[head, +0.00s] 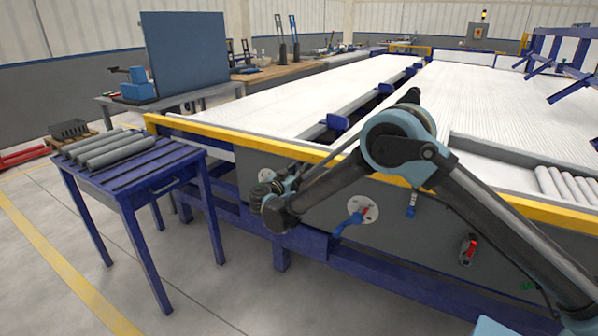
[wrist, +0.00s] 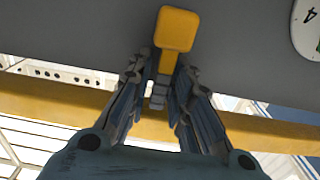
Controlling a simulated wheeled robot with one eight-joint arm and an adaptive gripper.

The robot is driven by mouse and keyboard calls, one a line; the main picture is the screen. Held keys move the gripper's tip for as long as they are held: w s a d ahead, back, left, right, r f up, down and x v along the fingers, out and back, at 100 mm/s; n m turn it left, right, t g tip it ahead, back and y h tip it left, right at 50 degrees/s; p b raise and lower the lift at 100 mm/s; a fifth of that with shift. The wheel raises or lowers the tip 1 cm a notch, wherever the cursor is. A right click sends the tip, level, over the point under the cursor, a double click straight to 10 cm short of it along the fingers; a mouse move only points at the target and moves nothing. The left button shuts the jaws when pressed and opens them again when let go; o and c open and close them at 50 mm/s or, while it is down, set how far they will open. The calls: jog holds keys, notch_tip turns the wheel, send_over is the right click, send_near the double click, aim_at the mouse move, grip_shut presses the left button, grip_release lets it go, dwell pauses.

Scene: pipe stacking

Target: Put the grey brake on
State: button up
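My gripper (head: 264,188) is low at the grey side panel of the long roller table, below its yellow rail. In the wrist view a yellow square-ended handle (wrist: 176,30) stands against the grey panel. The fingertips of my gripper (wrist: 163,68) are on both sides of its stem. I cannot tell whether they touch it. A white dial (wrist: 310,27) marked 4 is at the upper right. In the head view my gripper hides the handle, and part of a white dial (head: 266,174) shows beside it. I cannot make out a grey handle.
A blue lever (head: 350,222) on a white dial, a second blue handle (head: 412,205) and a red switch (head: 467,250) are further right on the panel. A blue table (head: 150,180) with grey pipes (head: 120,152) stands at left. The floor in front is clear.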

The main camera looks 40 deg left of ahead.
jog(key=shift+o, duration=0.2)
jog(key=shift+s, duration=0.1)
jog(key=v, duration=1.2)
jog(key=shift+f, duration=0.1)
dwell(0.3)
